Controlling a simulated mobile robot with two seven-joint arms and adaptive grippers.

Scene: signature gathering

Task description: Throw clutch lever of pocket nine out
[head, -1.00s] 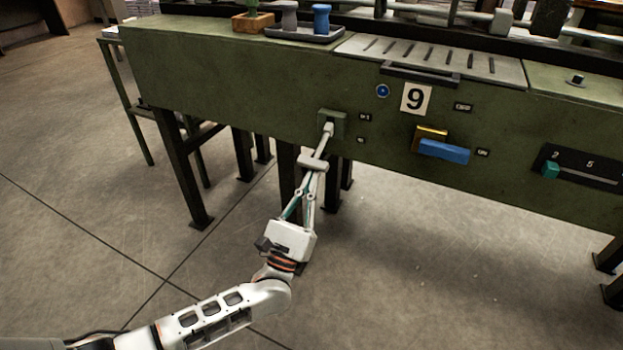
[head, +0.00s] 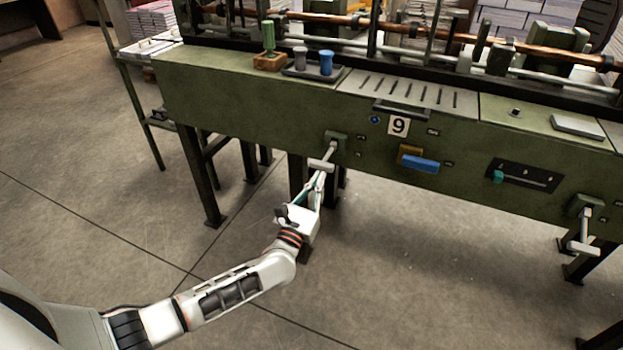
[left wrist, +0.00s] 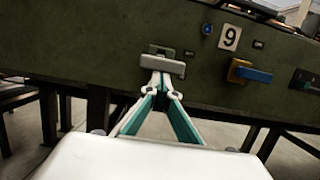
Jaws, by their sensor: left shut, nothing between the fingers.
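The lever with a pale cross-bar handle (head: 321,164) juts from a green block on the machine front, left of the number 9 plate (head: 398,126). Its handle also shows in the left wrist view (left wrist: 162,66), running crosswise in front of the fingertips. My left gripper (head: 321,174) is shut and empty, with its tips right at the handle; I cannot tell whether they touch it. In the left wrist view the fingers (left wrist: 161,77) meet in a point just below the bar. My right gripper is not in view.
The blue handle (head: 421,165) on a brass piece and a black slot panel with a teal knob (head: 498,177) lie to the right. A second T-handled lever (head: 583,248) juts out at far right. The machine's legs (head: 203,178) stand behind my arm. Open floor lies in front.

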